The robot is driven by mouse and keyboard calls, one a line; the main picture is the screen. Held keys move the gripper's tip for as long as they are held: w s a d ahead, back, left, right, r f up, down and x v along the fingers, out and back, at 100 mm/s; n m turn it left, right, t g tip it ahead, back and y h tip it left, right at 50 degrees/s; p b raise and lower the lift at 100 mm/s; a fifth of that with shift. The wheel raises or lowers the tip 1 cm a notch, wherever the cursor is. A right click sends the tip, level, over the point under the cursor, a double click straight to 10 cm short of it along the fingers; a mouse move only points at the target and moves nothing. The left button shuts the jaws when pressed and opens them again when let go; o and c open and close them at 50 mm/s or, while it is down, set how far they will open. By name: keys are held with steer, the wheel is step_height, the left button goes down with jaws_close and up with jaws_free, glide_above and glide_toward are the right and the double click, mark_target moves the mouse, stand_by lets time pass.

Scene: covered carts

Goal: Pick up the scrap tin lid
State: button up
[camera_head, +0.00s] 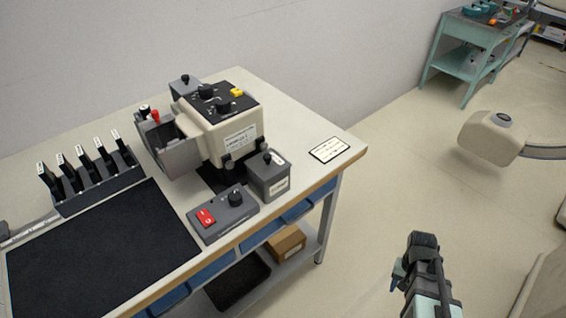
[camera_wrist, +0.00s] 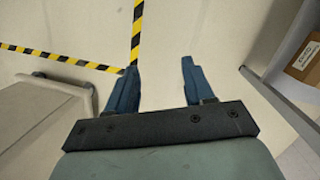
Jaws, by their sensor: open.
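A small grey box (camera_head: 269,184) stands on the workbench at the machine's front right corner. Its grey lid (camera_head: 266,160) has a black knob and is on the box. The label is too small to read, so I cannot tell for sure that this is the scrap tin. A second grey box with a black knob (camera_head: 185,80) stands behind the machine, partly hidden. My gripper (camera_head: 398,273) is off the bench to the right, over the floor, well apart from both boxes. In the wrist view my gripper (camera_wrist: 158,78) shows two blue fingers spread apart with nothing between them.
The cream machine (camera_head: 222,125) stands mid-bench. A grey control box with a red switch (camera_head: 222,214), a black mat (camera_head: 100,255) and a slotted rack (camera_head: 95,185) share the bench (camera_head: 310,115). A label card (camera_head: 329,150) lies near the right edge. Open floor lies between bench and gripper.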

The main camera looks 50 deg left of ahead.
steer(key=w+a+r+n+t, duration=0.1)
steer(key=a+r+t, duration=0.1)
steer(key=a+r, duration=1.05)
steer(key=n+t+y, duration=0.3)
steer(key=n+y, duration=0.1)
steer(key=y, duration=0.1)
glide_toward(267, 156)
steer(key=x, duration=0.3)
steer(key=shift+w+a, duration=0.1)
steer(key=shift+w, duration=0.3)
steer(key=shift+a+f, duration=0.1)
steer(key=shift+f, duration=0.8)
steer(key=shift+x, duration=1.8)
steer(key=shift+s, duration=0.1)
